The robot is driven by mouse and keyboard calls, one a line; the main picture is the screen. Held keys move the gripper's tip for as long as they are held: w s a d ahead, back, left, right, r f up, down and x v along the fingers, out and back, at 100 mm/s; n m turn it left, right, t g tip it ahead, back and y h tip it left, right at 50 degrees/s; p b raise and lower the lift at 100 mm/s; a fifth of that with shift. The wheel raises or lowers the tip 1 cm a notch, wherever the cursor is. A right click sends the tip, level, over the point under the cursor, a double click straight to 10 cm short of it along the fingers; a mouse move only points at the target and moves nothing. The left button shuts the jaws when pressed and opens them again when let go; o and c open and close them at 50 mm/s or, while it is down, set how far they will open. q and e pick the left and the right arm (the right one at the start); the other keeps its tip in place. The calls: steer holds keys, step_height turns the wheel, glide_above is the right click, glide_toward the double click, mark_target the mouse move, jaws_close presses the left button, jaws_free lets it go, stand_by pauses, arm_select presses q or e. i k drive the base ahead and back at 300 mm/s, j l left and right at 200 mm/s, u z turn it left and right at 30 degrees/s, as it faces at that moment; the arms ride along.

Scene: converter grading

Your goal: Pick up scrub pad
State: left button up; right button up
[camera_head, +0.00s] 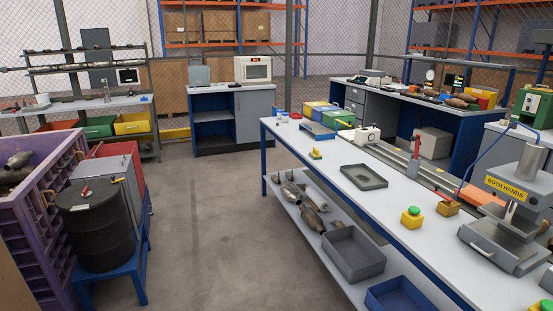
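I cannot make out a scrub pad for certain. A small yellow and green item (315,153) lies on the white top of the long workbench (340,205), left of the shallow grey tray; it is too small to identify. Neither of my grippers is in view.
The bench bears a grey tray (364,177), a yellow box with a green button (411,217) and a press (510,215). Its lower shelf holds metal converters (312,200) and bins. A black drum (96,228) and purple crate (40,205) stand left. The middle floor is clear.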

mark_target(316, 154)
steer(key=i+z, duration=0.25)
steer(key=i, duration=0.35)
steer(key=i+j+z, duration=0.1)
steer(key=i+z, duration=0.15)
steer(key=i, duration=0.35)
